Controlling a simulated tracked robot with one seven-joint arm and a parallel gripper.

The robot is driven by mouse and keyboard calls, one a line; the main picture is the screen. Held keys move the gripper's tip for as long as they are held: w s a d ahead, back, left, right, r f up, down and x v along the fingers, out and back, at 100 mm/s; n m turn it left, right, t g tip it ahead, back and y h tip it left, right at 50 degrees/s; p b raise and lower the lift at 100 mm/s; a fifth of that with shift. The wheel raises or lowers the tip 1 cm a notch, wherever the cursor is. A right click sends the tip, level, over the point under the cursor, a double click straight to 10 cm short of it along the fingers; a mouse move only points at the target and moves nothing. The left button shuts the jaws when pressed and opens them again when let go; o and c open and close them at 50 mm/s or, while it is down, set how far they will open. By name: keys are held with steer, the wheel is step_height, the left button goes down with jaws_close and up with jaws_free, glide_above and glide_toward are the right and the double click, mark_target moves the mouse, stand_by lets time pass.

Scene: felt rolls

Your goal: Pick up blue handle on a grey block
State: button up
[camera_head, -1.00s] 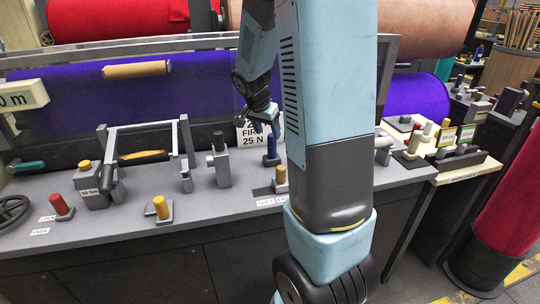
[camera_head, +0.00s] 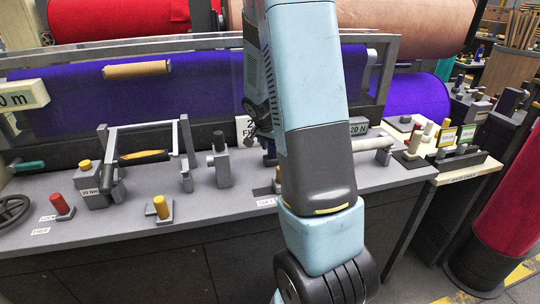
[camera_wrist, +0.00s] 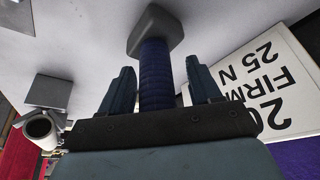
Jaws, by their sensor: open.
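The blue handle (camera_wrist: 155,80) on its grey block (camera_wrist: 155,27) fills the middle of the wrist view. The handle is a dark blue ribbed cylinder rising from the block. My gripper (camera_wrist: 160,66) is open, with one blue-grey finger on each side of the handle. Gaps show between the handle and both fingers, so it is not gripped. The near end of the handle is hidden behind the dark gripper body.
A white card reading FIRM 25 N (camera_wrist: 270,88) stands close to the right finger in the wrist view. A grey fitting with a round end (camera_wrist: 42,125) is at left. On the grey bench (camera_head: 222,228) are a yellow handle (camera_head: 161,207) and a red handle (camera_head: 60,204).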

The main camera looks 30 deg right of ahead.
steer(key=c, duration=1)
steer(key=shift+c, duration=0.2)
steer(key=shift+r, duration=0.5)
step_height(320, 180, up, 3)
steer(key=shift+s+f, duration=0.1)
steer(key=shift+f, duration=0.1)
steer(key=s+a+r, duration=0.3)
steer(key=s+r, duration=0.6)
steer(key=s, duration=0.4)
steer(key=shift+s+a+r, duration=0.15)
steer(key=shift+s+r, duration=0.1)
